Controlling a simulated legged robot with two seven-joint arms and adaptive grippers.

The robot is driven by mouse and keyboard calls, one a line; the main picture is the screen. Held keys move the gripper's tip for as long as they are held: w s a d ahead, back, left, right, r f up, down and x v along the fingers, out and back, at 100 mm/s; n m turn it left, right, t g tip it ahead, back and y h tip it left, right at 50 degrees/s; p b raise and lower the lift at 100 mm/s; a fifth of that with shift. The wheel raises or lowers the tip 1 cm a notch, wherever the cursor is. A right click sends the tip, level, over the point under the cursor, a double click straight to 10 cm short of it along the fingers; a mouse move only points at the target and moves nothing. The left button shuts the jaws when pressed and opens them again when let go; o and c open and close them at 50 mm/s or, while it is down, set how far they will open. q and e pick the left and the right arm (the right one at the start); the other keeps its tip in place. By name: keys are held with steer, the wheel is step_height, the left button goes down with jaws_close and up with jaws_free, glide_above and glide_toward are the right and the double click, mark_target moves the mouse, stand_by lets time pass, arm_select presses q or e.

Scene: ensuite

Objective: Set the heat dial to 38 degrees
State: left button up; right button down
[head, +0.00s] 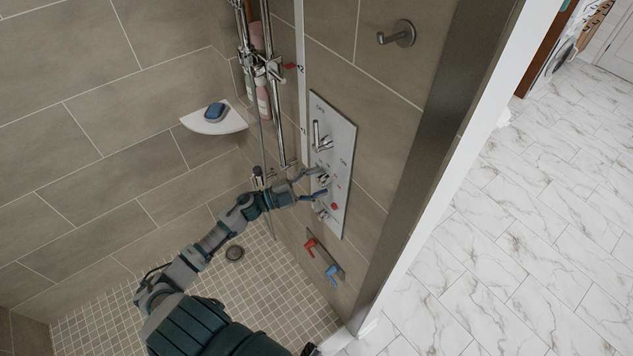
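A pale control panel (342,130) is fixed upright on the tiled shower wall. It carries a chrome lever (318,138) near the top, a small chrome dial (323,180) around the middle, and another chrome knob (321,214) lower down. The dial's markings are too small to read, so I cannot tell its setting. My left gripper (322,183) is at the panel, its two fingers spread above and below the middle dial. I cannot tell whether they touch it. The fingers partly hide the dial. My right gripper is not in view.
A red dot (334,206) sits on the panel beside the gripper. Red (310,247) and blue (331,271) handles stick out below. A chrome shower rail (277,110) with bottles stands left of the panel. A corner shelf (215,122) holds blue soap (215,111).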

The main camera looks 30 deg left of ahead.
arm_select(q)
steer(key=v, duration=1.2)
